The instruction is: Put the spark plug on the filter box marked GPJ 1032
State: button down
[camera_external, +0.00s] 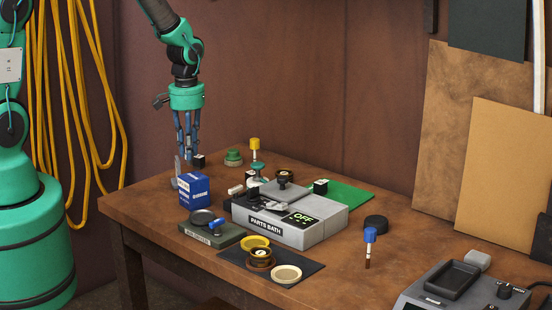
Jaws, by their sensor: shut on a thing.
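A blue box (193,190) with white lettering stands upright at the left of the table. Its lettering is too small to read for certain. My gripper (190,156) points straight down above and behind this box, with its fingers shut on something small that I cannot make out. A small black block (199,160) with a white mark shows at the fingertips; I cannot tell whether it is held or stands behind. A thin grey piece (177,166) shows just left of the fingers. A small whitish cylinder (236,190) lies right of the box; I cannot tell if it is the spark plug.
A grey parts bath (325,229) reading OFF fills the middle. A green tray (232,240) stands in front of the box. Several round parts lie on a dark mat (303,271). A blue-capped part (369,246) and a grey device (425,305) are at right, with bare table between.

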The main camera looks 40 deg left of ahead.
jog(key=shift+w, duration=0.65)
jog(key=shift+f, duration=1.8)
jog(key=shift+f, duration=0.1)
jog(key=c, duration=1.6)
grip_release()
notch_tip(320, 180, up, 12)
jog(key=shift+r, duration=0.1)
